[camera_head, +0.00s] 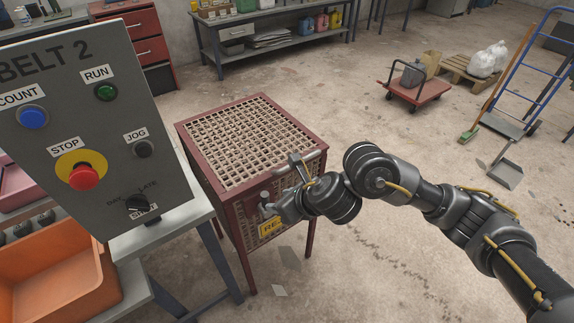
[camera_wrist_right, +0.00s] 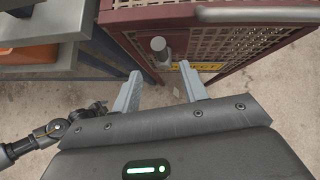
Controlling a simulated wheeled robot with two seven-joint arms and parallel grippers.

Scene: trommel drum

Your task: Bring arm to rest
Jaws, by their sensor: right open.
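My right arm reaches in from the right in the head view. Its right gripper (camera_head: 281,188) is open, with nothing seen between the fingers, at the front of a red-framed mesh box (camera_head: 250,142). In the right wrist view the two grey fingers (camera_wrist_right: 160,78) are spread apart. A grey round-ended knob (camera_wrist_right: 158,46) on the box front shows just beyond them; I cannot tell the exact gap. A dark arm part, apparently my left arm (camera_wrist_right: 52,130), shows at the lower left of the wrist view. Its gripper cannot be made out clearly.
A BELT 2 control panel (camera_head: 90,130) with buttons stands at left, above a grey table (camera_head: 165,236) and an orange bin (camera_head: 60,262). A red cart (camera_head: 418,92) and blue hand truck (camera_head: 520,75) stand farther back. Open floor (camera_head: 350,270) lies right of the box.

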